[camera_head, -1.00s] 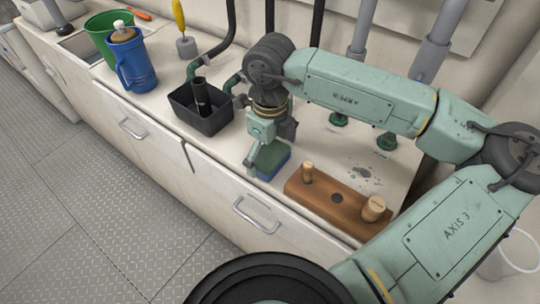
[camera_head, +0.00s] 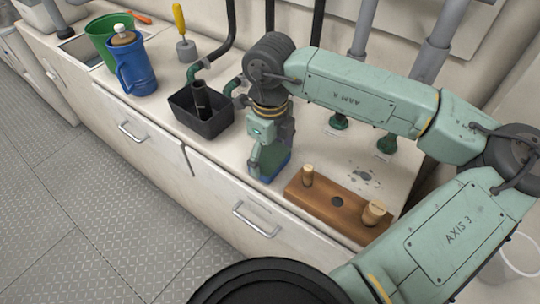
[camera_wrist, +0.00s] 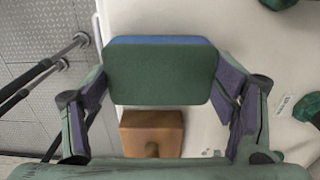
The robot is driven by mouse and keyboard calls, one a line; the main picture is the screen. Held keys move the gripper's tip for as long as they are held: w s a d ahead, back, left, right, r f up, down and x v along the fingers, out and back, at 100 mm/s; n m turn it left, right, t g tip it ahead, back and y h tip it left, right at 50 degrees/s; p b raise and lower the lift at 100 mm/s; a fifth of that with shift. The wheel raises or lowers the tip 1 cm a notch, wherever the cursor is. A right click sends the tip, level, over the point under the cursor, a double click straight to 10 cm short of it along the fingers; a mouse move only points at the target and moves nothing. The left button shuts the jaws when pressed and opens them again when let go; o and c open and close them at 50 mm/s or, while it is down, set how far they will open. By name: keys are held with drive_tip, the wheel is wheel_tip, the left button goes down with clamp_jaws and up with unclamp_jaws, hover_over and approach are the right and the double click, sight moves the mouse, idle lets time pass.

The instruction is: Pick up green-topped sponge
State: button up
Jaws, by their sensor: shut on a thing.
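The green-topped sponge (camera_wrist: 160,72) has a dark green top and a blue body. It sits between the two fingers of my gripper (camera_wrist: 162,92) in the wrist view, with both finger pads against its sides. My gripper is shut on it. In the head view my gripper (camera_head: 268,170) points down at the counter, near its front edge. I cannot tell whether the sponge touches the counter.
A wooden block (camera_head: 325,207) with pegs stands just right of my gripper. A black bin (camera_head: 205,124) stands to the left. Farther left are a blue jug (camera_head: 138,72), a green bucket (camera_head: 100,32) and a yellow-handled tool (camera_head: 182,25). Pipes rise at the back wall.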

drive_tip(key=shift+r, duration=0.35)
drive_tip(key=shift+s+r+b, duration=0.2)
drive_tip(key=shift+r+b, duration=0.15)
drive_tip(key=shift+r, duration=0.15)
drive_tip(key=shift+s+r+b, duration=0.15)
drive_tip(key=shift+r+b, duration=0.2)
drive_tip(key=shift+r, duration=0.15)
drive_tip(key=s+r+b, duration=0.1)
drive_tip(key=s+b, duration=0.3)
drive_tip(key=s, duration=1.1)
drive_tip(key=shift+s+r+b, duration=0.2)
drive_tip(key=shift+r+b, duration=0.1)
drive_tip(key=shift+r, duration=0.05)
drive_tip(key=shift+o, duration=1.2)
drive_tip(key=c, duration=0.5)
drive_tip(key=shift+s, duration=0.1)
